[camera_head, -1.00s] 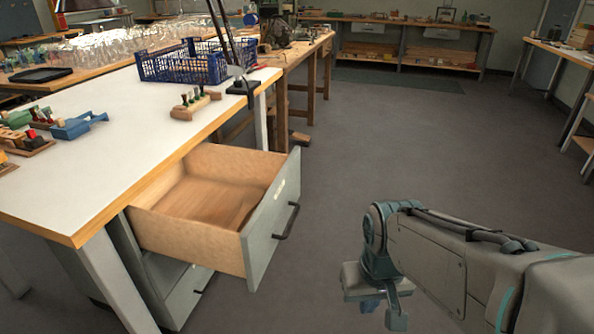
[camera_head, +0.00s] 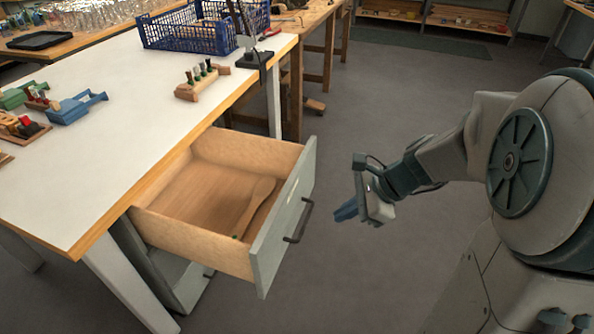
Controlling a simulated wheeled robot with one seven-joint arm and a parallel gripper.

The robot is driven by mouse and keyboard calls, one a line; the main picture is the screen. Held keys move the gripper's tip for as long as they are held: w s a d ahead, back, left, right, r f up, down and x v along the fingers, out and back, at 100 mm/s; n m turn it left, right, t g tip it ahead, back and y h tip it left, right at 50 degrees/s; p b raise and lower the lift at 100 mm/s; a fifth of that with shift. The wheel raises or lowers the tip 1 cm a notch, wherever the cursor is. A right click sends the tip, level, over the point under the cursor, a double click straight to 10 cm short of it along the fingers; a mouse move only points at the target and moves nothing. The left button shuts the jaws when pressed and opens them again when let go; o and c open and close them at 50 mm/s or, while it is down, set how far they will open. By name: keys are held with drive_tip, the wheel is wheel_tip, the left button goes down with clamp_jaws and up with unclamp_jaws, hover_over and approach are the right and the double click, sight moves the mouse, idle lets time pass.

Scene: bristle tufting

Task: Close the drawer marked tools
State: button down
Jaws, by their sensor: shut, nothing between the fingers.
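The top drawer (camera_head: 284,222) under the white worktable is pulled far out, its grey front facing right with a dark bar handle (camera_head: 299,221). A small pale label is on the front, too small to read. A flat wooden piece (camera_head: 257,203) lies inside. My gripper (camera_head: 346,211) is shut and empty, its blue fingers pointing left at the drawer front. It is apart from the handle, a short way to its right in the picture.
A lower drawer (camera_head: 189,287) stands slightly out beneath. The worktable (camera_head: 130,120) holds a blue crate (camera_head: 190,32), a wooden block with several upright pieces (camera_head: 201,82) and small trays. The grey floor (camera_head: 400,110) behind my arm is clear.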

drive_tip(key=w+r+m+t+y, duration=0.1)
drive_tip(key=w+m, duration=0.2)
drive_tip(key=m, duration=0.1)
drive_tip(key=b, duration=0.4)
approach(286, 210)
drive_tip(key=x, duration=0.5)
drive_tip(key=shift+s+d+f, duration=0.15)
drive_tip(key=shift+d+f, duration=0.15)
drive_tip(key=shift+f, duration=0.1)
drive_tip(key=shift+w+a, duration=0.2)
drive_tip(key=shift+a, duration=0.25)
